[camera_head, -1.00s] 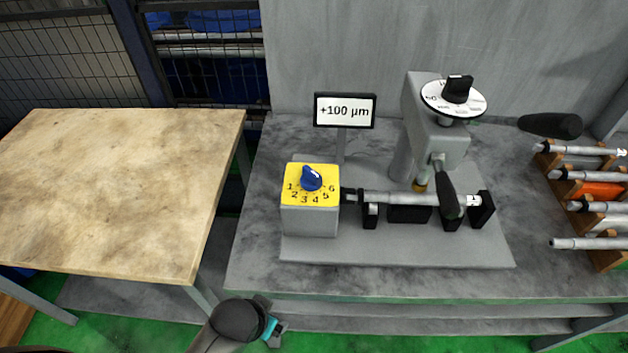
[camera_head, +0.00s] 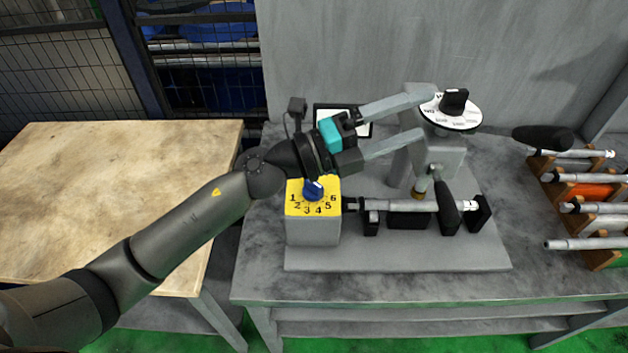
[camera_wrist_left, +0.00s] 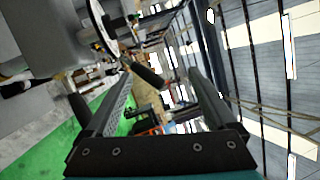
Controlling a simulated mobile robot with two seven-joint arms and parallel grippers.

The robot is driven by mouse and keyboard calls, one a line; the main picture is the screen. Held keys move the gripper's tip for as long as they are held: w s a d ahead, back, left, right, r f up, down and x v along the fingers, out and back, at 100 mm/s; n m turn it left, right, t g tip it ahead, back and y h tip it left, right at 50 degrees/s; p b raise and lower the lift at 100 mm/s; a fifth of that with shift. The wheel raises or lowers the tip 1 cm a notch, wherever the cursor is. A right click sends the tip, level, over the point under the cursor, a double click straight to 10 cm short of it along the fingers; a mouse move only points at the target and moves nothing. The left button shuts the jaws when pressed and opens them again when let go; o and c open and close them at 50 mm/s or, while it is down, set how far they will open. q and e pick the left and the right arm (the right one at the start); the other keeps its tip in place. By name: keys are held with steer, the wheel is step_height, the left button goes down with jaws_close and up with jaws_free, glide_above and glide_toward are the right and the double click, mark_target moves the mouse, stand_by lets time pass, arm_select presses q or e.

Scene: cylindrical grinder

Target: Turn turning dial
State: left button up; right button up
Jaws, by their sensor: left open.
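A white round dial (camera_head: 451,112) with a black knob (camera_head: 454,101) sits on top of the grey machine head. A second dial, a blue knob (camera_head: 313,190) on a yellow face numbered 1 to 6, sits on a grey block at the left of the machine. My left gripper (camera_head: 425,115) is open and empty, its two fingers pointing right. The upper fingertip is close beside the white dial's left edge; I cannot tell if they touch. In the left wrist view, the open fingers (camera_wrist_left: 160,76) show, with the white disc's edge (camera_wrist_left: 101,28) at upper left. My right gripper is not in view.
A display (camera_head: 359,109) behind my gripper is mostly covered. A black-handled lever (camera_head: 447,208) and a clamped shaft (camera_head: 405,206) are below the fingers. A rack of shafts (camera_head: 597,222) stands at right. The wooden table (camera_head: 120,190) at left is bare.

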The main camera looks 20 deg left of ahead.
arm_select(q)
step_height(320, 180, down, 3)
steer(key=s+d+m+g+y, duration=0.1)
steer(key=s+m+g+y, duration=0.1)
steer(key=m+g, duration=0.45)
steer(key=m+y, duration=0.4)
steer(key=y, duration=0.9)
glide_toward(313, 182)
steer(key=shift+g, duration=0.25)
steer(key=x, duration=1)
steer(key=shift+w+f+p, duration=0.25)
steer(key=shift+w+p, duration=0.05)
steer(key=shift+p, duration=0.05)
steer(key=c, duration=1.3)
